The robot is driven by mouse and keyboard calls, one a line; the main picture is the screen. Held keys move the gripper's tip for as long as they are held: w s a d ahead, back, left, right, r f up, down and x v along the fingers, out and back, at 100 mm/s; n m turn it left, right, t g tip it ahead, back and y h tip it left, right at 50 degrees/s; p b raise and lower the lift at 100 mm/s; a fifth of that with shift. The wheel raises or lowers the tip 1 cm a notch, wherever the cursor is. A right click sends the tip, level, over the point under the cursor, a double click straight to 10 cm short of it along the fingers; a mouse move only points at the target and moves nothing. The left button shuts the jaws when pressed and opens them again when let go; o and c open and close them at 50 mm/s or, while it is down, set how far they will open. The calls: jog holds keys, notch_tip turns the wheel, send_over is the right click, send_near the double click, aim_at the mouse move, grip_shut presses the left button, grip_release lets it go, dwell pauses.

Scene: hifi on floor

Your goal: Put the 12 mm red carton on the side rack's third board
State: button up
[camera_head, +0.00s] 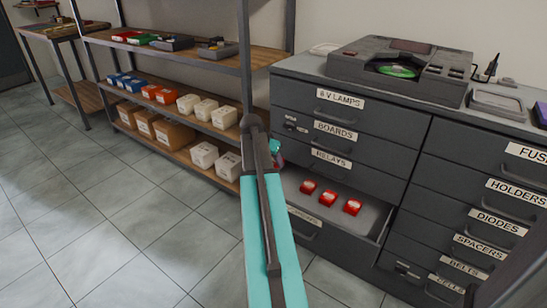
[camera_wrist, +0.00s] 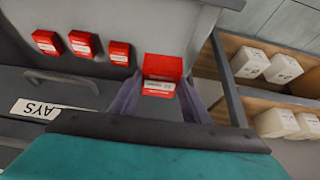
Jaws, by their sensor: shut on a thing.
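A red carton (camera_wrist: 162,70) with a white label sits between the fingers of my gripper (camera_wrist: 158,98) in the wrist view; its print is too small to read. My gripper is shut on it, over the right end of an open drawer (camera_wrist: 95,12). In the head view my arm hides most of my gripper (camera_head: 277,154). Three more red cartons (camera_head: 330,197) lie in a row in that drawer. The side rack (camera_head: 190,55) stands left of the cabinet, with wooden boards; its upper part is cut off by the picture's edge.
The rack's boards hold blue boxes (camera_head: 125,83), orange boxes (camera_head: 159,93), white boxes (camera_head: 198,108) and brown cartons (camera_head: 172,134). The grey drawer cabinet (camera_head: 345,125) carries a dark device (camera_head: 400,70) on top. The tiled floor (camera_head: 110,200) before the rack is clear.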

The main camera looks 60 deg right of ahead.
jog(key=w+a+r+n+t+y+p, duration=0.1)
jog(key=w+a+r+n+p, duration=0.15)
jog(key=w+a, duration=0.5)
jog(key=w+a+r+n+t+p, duration=0.25)
jog(key=w+a, duration=0.25)
jog(key=a, duration=0.6)
jog(key=w+a+r+n+y+p, duration=0.1)
jog(key=w+a+r+n+p, duration=0.2)
jog(key=w+a, duration=0.5)
jog(key=a+r+n+t+y+p, duration=0.1)
jog(key=a+n, duration=0.4)
jog(key=a, duration=1.2)
jog(key=w+a+r+n+t+y+p, duration=0.1)
jog(key=a+r+n+y+p, duration=0.2)
jog(key=a, duration=1.4)
jog(key=r+n+p, duration=0.1)
jog(key=p, duration=0.2)
jog(key=shift+a+r+n, duration=0.15)
jog(key=shift+a+n, duration=0.1)
jog(key=shift+n, duration=0.15)
jog(key=shift+w, duration=0.1)
